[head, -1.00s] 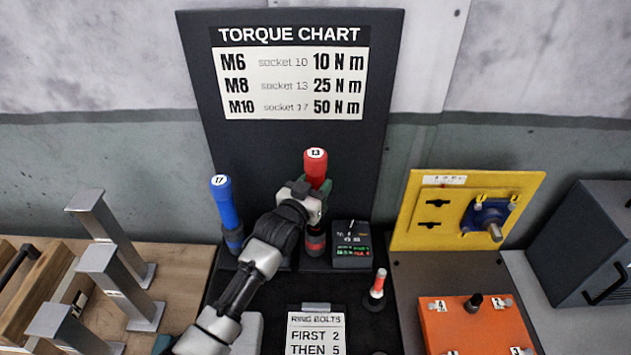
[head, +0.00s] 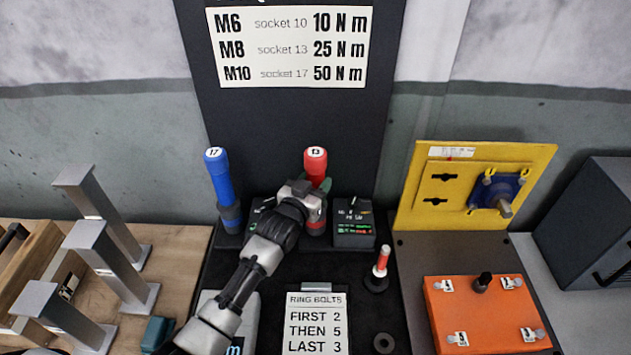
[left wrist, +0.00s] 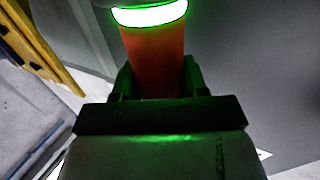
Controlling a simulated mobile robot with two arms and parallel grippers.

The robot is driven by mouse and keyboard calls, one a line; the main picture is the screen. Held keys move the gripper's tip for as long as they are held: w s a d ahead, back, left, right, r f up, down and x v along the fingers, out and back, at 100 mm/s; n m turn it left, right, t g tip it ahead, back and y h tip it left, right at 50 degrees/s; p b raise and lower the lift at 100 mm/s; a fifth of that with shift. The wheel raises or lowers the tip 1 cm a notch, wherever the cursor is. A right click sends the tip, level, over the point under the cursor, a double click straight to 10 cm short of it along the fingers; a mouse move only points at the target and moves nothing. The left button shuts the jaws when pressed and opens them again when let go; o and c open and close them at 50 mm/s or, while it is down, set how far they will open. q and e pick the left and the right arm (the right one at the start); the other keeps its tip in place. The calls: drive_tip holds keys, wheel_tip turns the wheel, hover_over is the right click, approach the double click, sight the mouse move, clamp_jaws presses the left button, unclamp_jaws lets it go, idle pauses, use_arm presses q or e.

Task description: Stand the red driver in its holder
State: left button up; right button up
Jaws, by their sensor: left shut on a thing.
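The red driver (head: 315,163), with 13 on its cap, is upright at the back of the black bench, its cap about level in the picture with the blue driver's. My left gripper (head: 317,190) is shut around its red handle. In the left wrist view the red handle (left wrist: 155,62) sits between the fingers of my left gripper (left wrist: 158,88), with a bright green ring lit above it. My gripper partly covers the driver in the head view. The holder's opening is hidden, so I cannot tell how fully the driver is seated. My right gripper is not in view.
The blue driver (head: 219,180) stands upright to the left. A small black display box (head: 353,236) is close on the right. Grey posts (head: 110,265) are at left; the yellow panel (head: 430,215) and orange box (head: 475,320) at right.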

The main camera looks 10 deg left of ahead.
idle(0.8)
use_arm(q)
drive_tip(key=o, duration=1.1)
drive_tip(key=shift+o, duration=0.2)
drive_tip(key=shift+f, duration=0.3)
drive_tip(key=b+v, duration=0.2)
drive_tip(key=v, duration=0.9)
drive_tip(key=shift+r, duration=0.2)
